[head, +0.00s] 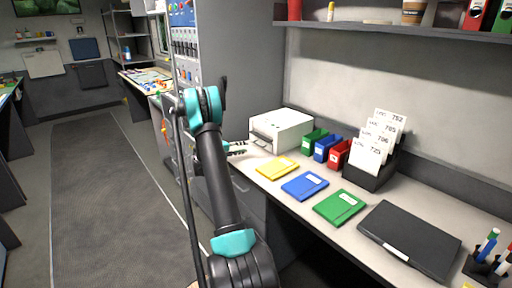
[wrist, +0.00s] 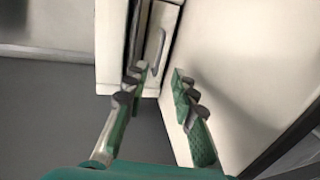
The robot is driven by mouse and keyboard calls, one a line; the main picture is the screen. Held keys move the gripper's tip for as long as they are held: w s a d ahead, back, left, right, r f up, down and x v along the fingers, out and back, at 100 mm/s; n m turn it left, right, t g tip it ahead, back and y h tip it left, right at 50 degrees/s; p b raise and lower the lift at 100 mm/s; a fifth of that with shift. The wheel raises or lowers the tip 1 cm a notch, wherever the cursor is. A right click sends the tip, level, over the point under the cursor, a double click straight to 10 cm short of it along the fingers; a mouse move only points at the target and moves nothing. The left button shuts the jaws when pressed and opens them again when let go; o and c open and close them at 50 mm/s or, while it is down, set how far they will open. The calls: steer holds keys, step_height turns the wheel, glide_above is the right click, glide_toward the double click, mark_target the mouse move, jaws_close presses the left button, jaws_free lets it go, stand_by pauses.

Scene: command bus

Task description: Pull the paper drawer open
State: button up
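The white printer (head: 282,130) stands on the desk in the head view, with its front facing left toward my gripper. Its paper drawer (head: 262,143) is in the lower front and looks shut. In the wrist view the drawer's light handle (wrist: 156,52) shows at the top, ahead of the gap between my fingertips. My gripper (head: 237,149) is just left of the printer front in the head view. In the wrist view my gripper (wrist: 160,80) is open, its two fingers apart with nothing between them. The left fingertip is close to the handle; I cannot tell if it touches.
The pale desk top (wrist: 240,70) lies close beside the right finger. Yellow (head: 278,168), blue (head: 305,186) and green (head: 340,207) folders lie in front of the printer. Small colored bins (head: 326,147) stand right of it. The control panel (head: 186,50) rises behind my arm; the aisle is clear.

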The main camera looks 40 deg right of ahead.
mark_target(256, 151)
steer(key=x, duration=0.9)
steer(key=shift+d+f, duration=0.1)
steer(key=shift+d, duration=0.1)
jaws_close()
